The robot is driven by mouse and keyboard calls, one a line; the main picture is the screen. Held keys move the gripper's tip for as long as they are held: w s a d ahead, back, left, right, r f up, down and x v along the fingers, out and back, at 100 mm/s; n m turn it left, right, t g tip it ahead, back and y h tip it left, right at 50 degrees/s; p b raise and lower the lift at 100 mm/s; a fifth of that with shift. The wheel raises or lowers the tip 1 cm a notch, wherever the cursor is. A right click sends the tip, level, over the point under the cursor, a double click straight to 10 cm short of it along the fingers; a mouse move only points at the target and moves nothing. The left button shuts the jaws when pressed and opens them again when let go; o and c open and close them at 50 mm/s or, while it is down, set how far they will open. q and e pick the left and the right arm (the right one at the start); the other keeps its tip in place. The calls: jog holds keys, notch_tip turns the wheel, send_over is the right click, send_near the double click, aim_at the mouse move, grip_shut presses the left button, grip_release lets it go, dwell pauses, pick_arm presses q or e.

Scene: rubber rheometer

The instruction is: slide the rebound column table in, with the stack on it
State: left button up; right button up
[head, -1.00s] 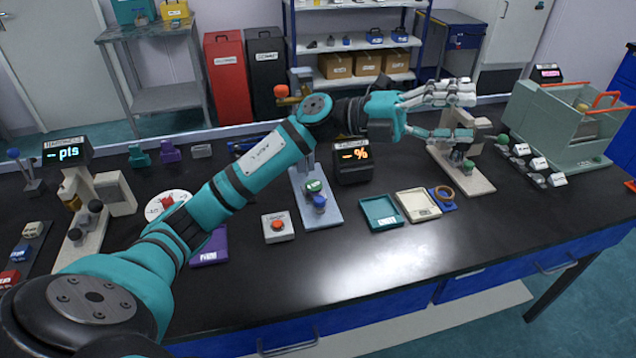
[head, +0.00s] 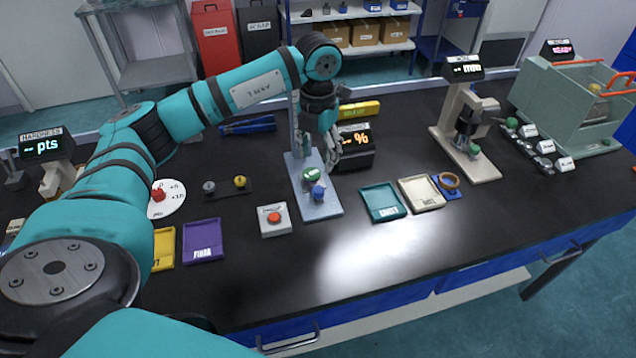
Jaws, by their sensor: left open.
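The rebound column stands mid-bench on a pale blue base (head: 325,205), with its upright partly hidden by my arm. Low at its front is a round green-topped piece (head: 312,174), apparently the stack on the column's table. A blue knob (head: 318,192) sits just in front of it. The table's own edges are too small to make out. My left gripper (head: 322,160) points down at the column, open, its fingers just behind and right of the green piece. I cannot tell whether it touches anything. The right gripper is not in view.
An orange "%" display (head: 355,140) stands close right of the gripper. A red-button box (head: 274,218) is front left of the base. A teal tray (head: 382,202) and cream tray (head: 421,193) lie to the right. The front middle bench is clear.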

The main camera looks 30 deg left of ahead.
aim_at(318, 189)
pick_arm(q)
notch_tip(318, 189, down, 10)
jog(key=shift+r+p, duration=0.2)
jog(key=shift+p, duration=0.65)
jog(key=shift+f, duration=0.6)
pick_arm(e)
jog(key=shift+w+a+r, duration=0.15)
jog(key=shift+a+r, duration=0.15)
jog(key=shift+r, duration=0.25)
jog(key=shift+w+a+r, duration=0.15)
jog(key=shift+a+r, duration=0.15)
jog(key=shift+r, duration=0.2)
pick_arm(q)
grip_shut()
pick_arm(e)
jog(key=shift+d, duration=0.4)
